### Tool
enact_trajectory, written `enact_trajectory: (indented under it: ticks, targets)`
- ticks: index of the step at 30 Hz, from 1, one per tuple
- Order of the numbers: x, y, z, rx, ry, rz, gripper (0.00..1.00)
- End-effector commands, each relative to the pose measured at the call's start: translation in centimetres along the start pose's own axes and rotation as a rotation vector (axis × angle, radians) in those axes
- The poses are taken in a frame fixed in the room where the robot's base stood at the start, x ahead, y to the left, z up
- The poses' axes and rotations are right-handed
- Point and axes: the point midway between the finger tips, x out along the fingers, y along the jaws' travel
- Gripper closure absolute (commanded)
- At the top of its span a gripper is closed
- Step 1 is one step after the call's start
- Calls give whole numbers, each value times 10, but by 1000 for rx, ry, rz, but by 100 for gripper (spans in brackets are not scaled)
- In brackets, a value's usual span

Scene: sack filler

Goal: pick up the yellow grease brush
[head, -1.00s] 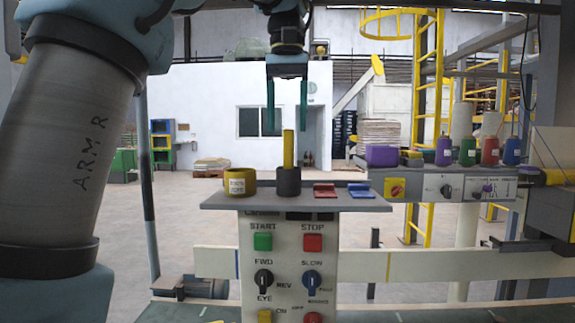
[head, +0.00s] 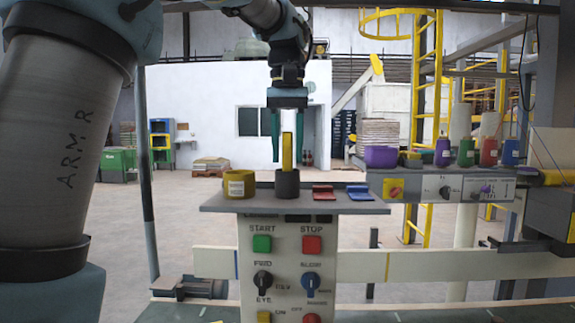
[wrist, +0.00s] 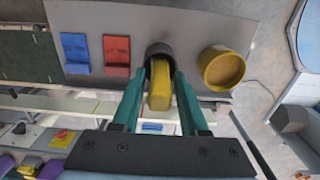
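The yellow grease brush (head: 287,152) stands upright in a dark round cup (head: 287,184) on the grey shelf above the control panel. My gripper (head: 289,150) points down over it, with green fingers on either side of its upper part. In the wrist view the brush (wrist: 159,88) lies between the two fingers of my gripper (wrist: 160,82), with gaps visible beside it. The fingers are open. The brush's lower end is hidden in the cup (wrist: 160,50).
A yellow tub (head: 239,183) stands left of the cup. A red clip-like piece (head: 324,192) and a blue one (head: 359,192) lie to its right. A purple bowl (head: 382,157) and several bottles stand on the bench further right.

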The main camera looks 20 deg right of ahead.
Motion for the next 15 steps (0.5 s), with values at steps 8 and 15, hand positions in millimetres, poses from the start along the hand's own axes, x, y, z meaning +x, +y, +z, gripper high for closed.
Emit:
enact_trajectory:
  ticks: [8,15]
  targets:
    - [0,0,0,0,0,0,89]
    - [0,0,0,0,0,0,100]
